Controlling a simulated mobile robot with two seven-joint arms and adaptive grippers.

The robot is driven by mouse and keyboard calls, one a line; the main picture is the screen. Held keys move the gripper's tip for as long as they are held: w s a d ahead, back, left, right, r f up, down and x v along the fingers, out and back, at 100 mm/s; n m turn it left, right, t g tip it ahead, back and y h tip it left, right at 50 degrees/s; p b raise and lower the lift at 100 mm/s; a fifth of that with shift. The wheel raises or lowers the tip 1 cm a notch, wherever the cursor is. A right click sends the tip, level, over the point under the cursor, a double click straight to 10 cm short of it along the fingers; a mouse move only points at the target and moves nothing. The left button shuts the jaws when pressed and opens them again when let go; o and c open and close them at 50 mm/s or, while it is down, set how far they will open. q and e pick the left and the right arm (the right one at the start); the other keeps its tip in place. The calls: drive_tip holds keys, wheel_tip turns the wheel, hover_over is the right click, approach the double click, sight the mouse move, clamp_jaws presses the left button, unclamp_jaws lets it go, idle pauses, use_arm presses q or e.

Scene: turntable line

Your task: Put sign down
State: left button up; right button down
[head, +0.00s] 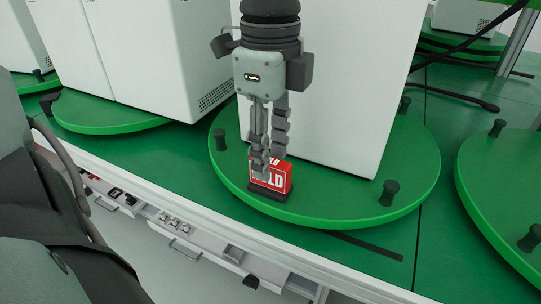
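A small red sign (284,177) with white lettering, partly hidden, stands upright on a dark base at the front edge of a green round turntable (340,208). My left gripper (267,166) points down at the sign, its fingers in front of and around the sign's upper part. The fingers look close together on it, with the lettering partly covered; I cannot see the far finger's contact fully. The sign's base appears to rest on the turntable. My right gripper is not in view.
A large white box (345,80) stands on the turntable right behind the sign. Black knobs (389,192) stick up near the rim. Another green turntable (505,195) is at the right. Open drawers (235,255) with small parts lie below the table's front edge.

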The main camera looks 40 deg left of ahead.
use_arm(q)
wheel_tip(320, 180, up, 10)
drive_tip(key=shift+r, duration=0.25)
idle(0.3)
